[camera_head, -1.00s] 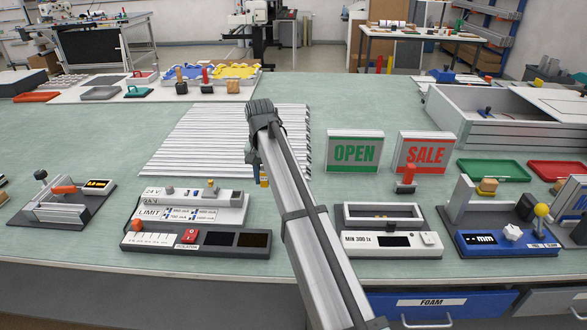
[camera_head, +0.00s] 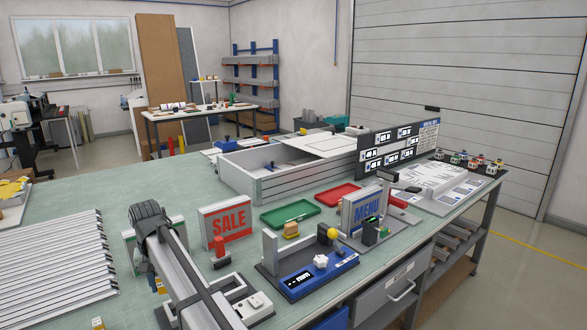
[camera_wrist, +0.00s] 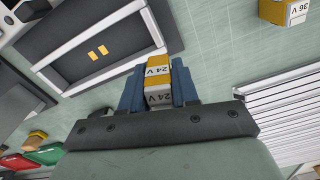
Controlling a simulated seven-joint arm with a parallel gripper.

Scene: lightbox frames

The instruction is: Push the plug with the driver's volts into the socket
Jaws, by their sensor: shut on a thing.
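My gripper (camera_wrist: 158,88) shows blue fingers closed on a yellow-and-white plug (camera_wrist: 158,97) marked "24 V" in the wrist view. Two of its faces carry that marking. In the head view my arm hides most of the gripper and the plug. Beyond the fingers in the wrist view is a grey frame with a dark inner panel (camera_wrist: 75,38) bearing two small yellow patches (camera_wrist: 97,52); I cannot tell whether this is the socket. The plug appears apart from these patches. The driver is not recognisable in the current views. Another plug (camera_wrist: 290,12) marked "36 V" lies at top right.
Ribbed aluminium profiles (camera_head: 50,268) cover the bench at left. A SALE sign (camera_head: 228,224), a green tray (camera_head: 290,214), a red tray (camera_head: 338,195) and a blue-based fixture (camera_head: 318,275) stand right of my arm. A MENU sign (camera_head: 366,215) stands further right.

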